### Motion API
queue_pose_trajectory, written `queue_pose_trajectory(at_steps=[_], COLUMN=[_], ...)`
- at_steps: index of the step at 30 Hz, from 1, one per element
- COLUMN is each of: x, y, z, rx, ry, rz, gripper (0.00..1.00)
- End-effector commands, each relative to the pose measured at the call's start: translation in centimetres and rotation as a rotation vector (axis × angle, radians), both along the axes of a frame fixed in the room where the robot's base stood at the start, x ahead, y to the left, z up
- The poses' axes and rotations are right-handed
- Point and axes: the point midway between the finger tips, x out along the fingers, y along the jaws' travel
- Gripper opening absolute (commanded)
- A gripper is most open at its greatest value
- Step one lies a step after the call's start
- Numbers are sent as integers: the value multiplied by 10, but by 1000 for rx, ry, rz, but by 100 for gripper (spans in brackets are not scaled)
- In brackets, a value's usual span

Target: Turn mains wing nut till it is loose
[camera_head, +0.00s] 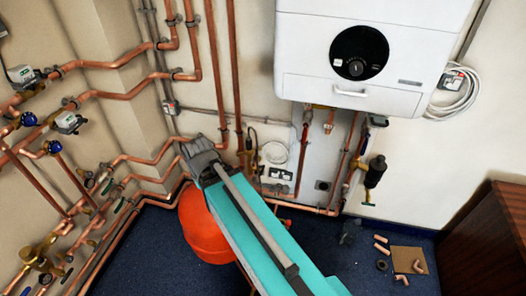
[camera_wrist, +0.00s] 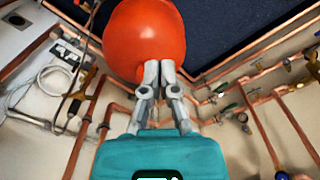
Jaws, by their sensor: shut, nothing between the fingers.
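I cannot make out a wing nut for certain in either view. Valves and fittings sit along the copper pipes at the left of the head view, including a brass fitting (camera_head: 40,262) low on the left. My gripper (camera_wrist: 160,68) is shut and empty in the wrist view, its fingertips together in front of a red vessel (camera_wrist: 145,35). In the head view my gripper (camera_head: 197,148) is near the back corner, above the same red vessel (camera_head: 205,232), and its fingertips are hard to make out.
A white boiler (camera_head: 375,55) hangs on the back wall. Copper pipes (camera_head: 215,60) run along the walls. A wooden cabinet (camera_head: 490,240) stands at the right. A cardboard sheet (camera_head: 408,260) and loose pipe pieces lie on the blue floor (camera_head: 370,215).

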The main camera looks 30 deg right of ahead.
Motion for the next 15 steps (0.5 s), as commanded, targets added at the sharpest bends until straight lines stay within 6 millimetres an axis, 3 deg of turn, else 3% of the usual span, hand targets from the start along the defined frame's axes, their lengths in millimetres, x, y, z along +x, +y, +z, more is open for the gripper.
queue_pose_trajectory(at_steps=[8,15], x=[27,72], y=[-13,-64], z=[-29,-69], rx=[32,70], ry=[-75,-223], rz=[-6,-29], gripper=[0,0])
